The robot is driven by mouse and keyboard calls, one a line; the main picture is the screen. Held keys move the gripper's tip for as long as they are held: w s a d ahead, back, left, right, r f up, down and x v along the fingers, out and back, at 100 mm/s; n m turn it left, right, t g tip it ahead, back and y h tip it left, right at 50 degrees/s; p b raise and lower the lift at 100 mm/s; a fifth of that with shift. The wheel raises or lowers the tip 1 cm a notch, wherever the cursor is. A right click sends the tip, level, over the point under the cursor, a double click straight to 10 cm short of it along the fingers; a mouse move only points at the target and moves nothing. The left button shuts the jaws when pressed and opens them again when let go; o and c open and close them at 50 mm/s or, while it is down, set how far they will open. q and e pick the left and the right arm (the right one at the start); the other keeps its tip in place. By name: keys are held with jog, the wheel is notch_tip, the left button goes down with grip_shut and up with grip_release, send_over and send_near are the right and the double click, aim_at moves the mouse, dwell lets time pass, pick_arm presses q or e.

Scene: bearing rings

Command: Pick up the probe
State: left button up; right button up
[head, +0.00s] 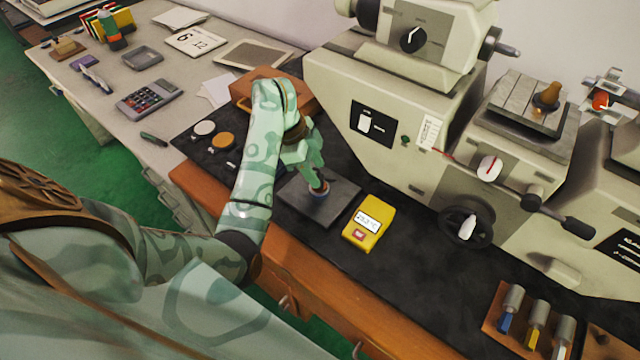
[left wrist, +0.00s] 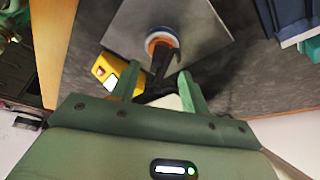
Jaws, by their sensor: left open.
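A dark, slim piece that looks like the probe (left wrist: 160,62) shows in the left wrist view, near a small ring (left wrist: 161,39) with orange and blue bands. The ring sits on a grey plate (left wrist: 205,35); the plate also shows in the head view (head: 296,199). My left gripper (head: 319,183) is low over the plate, near the ring. In the left wrist view its two green fingers (left wrist: 159,76) are apart, with the dark piece between them. I cannot tell whether they touch it. My right gripper is not in view.
A yellow meter (head: 369,222) with a display lies right of the plate. A brown box (head: 262,88) stands behind my left arm. A large cream machine (head: 400,120) fills the back. A rack with several handled tools (head: 533,325) is at front right. Black mat is free right of the meter.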

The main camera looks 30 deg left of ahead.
aim_at(319, 176)
pick_arm(q)
jog(key=b+x, duration=0.1)
jog(key=x, duration=0.2)
jog(key=shift+f, duration=0.2)
jog(key=shift+s+r, duration=0.1)
grip_shut()
